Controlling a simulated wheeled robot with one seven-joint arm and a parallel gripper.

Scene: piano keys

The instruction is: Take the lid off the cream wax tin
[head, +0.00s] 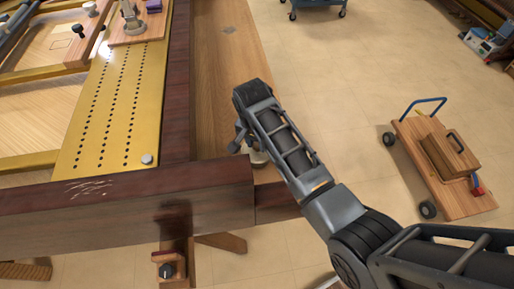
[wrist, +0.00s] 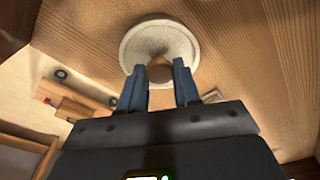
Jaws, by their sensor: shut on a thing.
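The cream wax tin's round, pale speckled lid (wrist: 137,48) shows at the top middle of the wrist view. A brown knob (wrist: 159,70) is at its near side, between the two fingers of my gripper (wrist: 160,82). The fingers are shut on this knob. In the head view my gripper (head: 241,140) points down over the wooden bench, and a small pale round thing (head: 259,158) shows beside it, mostly hidden by my arm. I cannot tell whether the lid sits on the tin; the tin's body is not clearly seen.
A wooden bench (head: 225,60) lies under my gripper, beside a dark beam (head: 130,200) and a brass plate with holes (head: 115,110). A wheeled wooden cart (head: 440,165) with a box stands on the floor at right. A pale rim (wrist: 213,96) peeks out behind my gripper.

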